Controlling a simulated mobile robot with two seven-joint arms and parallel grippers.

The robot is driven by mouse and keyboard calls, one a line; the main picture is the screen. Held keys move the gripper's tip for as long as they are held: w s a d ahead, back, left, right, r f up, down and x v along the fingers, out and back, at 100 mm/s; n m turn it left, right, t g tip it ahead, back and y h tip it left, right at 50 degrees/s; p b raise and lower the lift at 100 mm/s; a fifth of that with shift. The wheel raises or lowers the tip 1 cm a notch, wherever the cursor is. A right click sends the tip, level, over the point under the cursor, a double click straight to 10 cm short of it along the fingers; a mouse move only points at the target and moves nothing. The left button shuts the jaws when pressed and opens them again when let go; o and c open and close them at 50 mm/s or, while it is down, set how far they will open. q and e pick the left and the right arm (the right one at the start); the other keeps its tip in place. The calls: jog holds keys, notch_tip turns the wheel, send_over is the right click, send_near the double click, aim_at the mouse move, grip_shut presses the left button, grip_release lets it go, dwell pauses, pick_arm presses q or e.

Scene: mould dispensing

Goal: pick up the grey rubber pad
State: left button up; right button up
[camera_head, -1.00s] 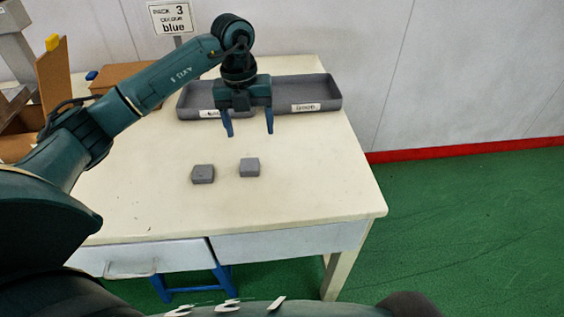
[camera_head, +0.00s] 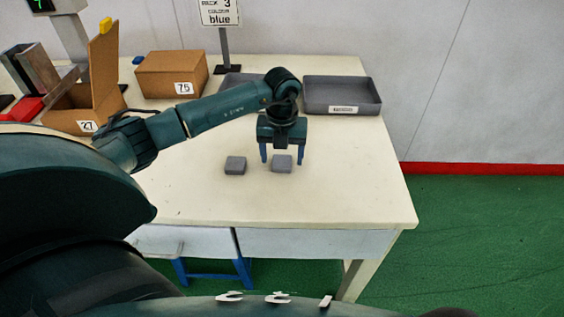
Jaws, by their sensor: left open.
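Two small grey pads lie flat on the cream table (camera_head: 340,200), side by side with a gap between them. My left gripper (camera_head: 281,160) is open, pointing down, with its two blue fingers on either side of the right grey pad (camera_head: 282,164). I cannot tell whether the fingers touch it. The left grey pad (camera_head: 235,165) lies free, just left of the gripper. The pads look alike, and I cannot tell from their looks which is rubber. My right gripper is not in view.
A grey labelled tray (camera_head: 342,108) stands behind the gripper; another tray (camera_head: 229,84) is partly hidden by my arm. The table's front and right are clear.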

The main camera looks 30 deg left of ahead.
pick_arm(q)
jog(key=shift+f, duration=0.5)
jog(key=c, duration=1.1)
